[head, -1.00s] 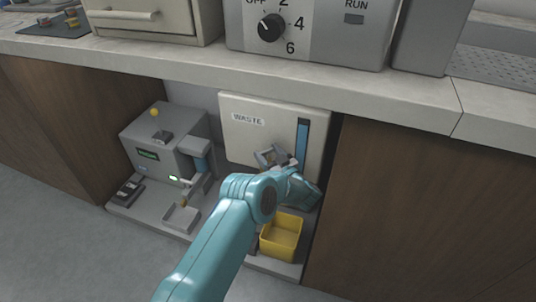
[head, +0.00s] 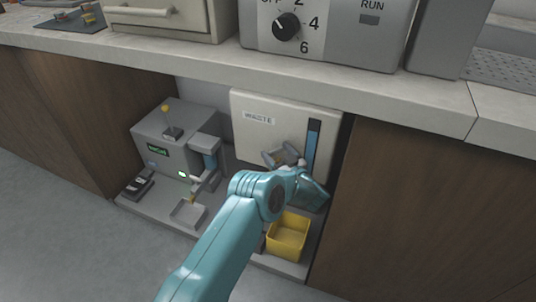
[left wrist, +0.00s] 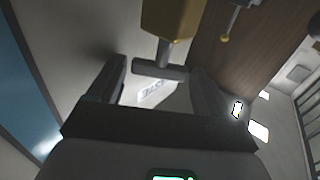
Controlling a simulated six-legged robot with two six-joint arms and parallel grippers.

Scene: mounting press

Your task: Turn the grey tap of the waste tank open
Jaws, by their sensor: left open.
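The cream waste tank (head: 250,143) stands under the counter, with a WASTE label and a blue level strip. My left gripper (head: 280,157) is open in front of the tank face, below the label. In the left wrist view the grey tap (left wrist: 160,69) shows as a short crossbar on a stem. It lies near and between the open fingertips of the left gripper (left wrist: 159,76); I cannot tell if they touch it. In the head view the gripper mostly hides the tap. My right gripper is not in view.
A yellow bin (head: 288,236) stands below the tank. A grey machine (head: 172,140) with a yellow-knobbed lever stands to the left. The counter edge (head: 300,101) overhangs the recess, and a wooden panel (head: 420,210) closes it on the right.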

